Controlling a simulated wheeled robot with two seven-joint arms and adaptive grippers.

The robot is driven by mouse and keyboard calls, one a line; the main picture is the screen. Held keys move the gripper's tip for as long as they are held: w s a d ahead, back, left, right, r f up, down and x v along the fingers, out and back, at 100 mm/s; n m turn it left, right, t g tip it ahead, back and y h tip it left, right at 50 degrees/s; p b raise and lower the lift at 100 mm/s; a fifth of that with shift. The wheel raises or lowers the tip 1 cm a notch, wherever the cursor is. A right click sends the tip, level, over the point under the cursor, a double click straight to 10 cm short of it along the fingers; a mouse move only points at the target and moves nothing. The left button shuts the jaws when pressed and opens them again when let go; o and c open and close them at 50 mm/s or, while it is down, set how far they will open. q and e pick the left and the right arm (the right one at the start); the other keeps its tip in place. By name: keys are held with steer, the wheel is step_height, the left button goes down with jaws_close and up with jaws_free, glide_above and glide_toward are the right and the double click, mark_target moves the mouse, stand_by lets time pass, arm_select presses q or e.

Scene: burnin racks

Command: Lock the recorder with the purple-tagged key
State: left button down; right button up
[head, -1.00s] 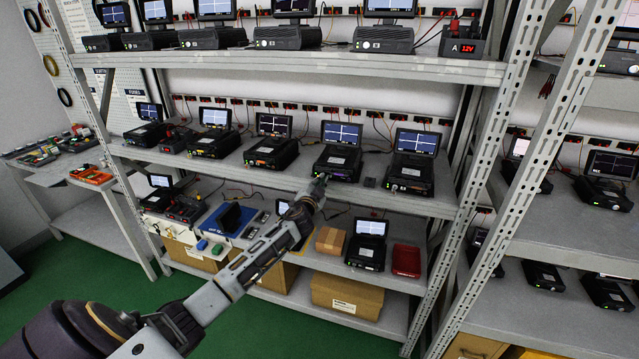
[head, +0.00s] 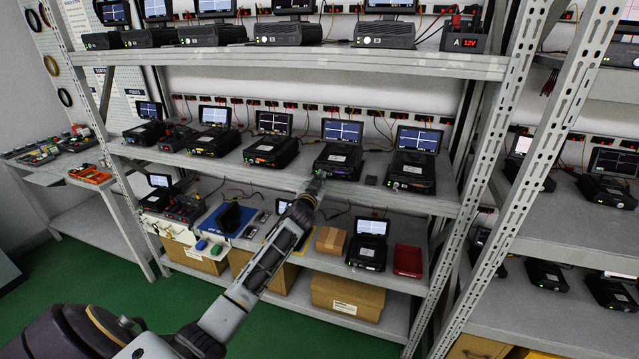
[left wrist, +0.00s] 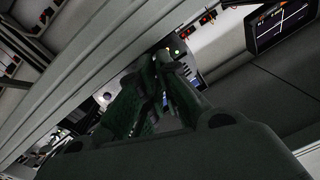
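Several black recorders with raised screens stand along the middle shelf. My left gripper (head: 314,187) is at that shelf's front edge, just in front of and below the left front corner of one recorder (head: 338,158). Small coloured marks show on this recorder's front, too small to read. In the left wrist view, the dark green fingers of my left gripper (left wrist: 160,75) come close together at the tips. Whether they hold anything is too dark to tell. I cannot make out a purple-tagged key in either view. My right gripper is not in view.
A neighbouring recorder (head: 412,160) stands to the right, another (head: 272,146) to the left. The lower shelf holds a brown box (head: 330,240), a red tray (head: 408,260) and a recorder (head: 368,245). A rack upright (head: 487,165) stands at the right.

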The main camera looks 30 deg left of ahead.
arm_select(q)
steer(key=shift+a+n+p, duration=0.15)
steer(key=shift+n+p, duration=0.45)
steer(key=shift+n, duration=2.65)
steer(key=shift+a+n+p, duration=0.15)
steer(key=shift+n+p, duration=0.45)
steer(key=shift+n, duration=2.65)
steer(key=c, duration=1.7)
jaws_free()
steer(key=shift+o, duration=0.2)
steer(key=shift+s, duration=0.1)
steer(key=shift+s+f, duration=0.1)
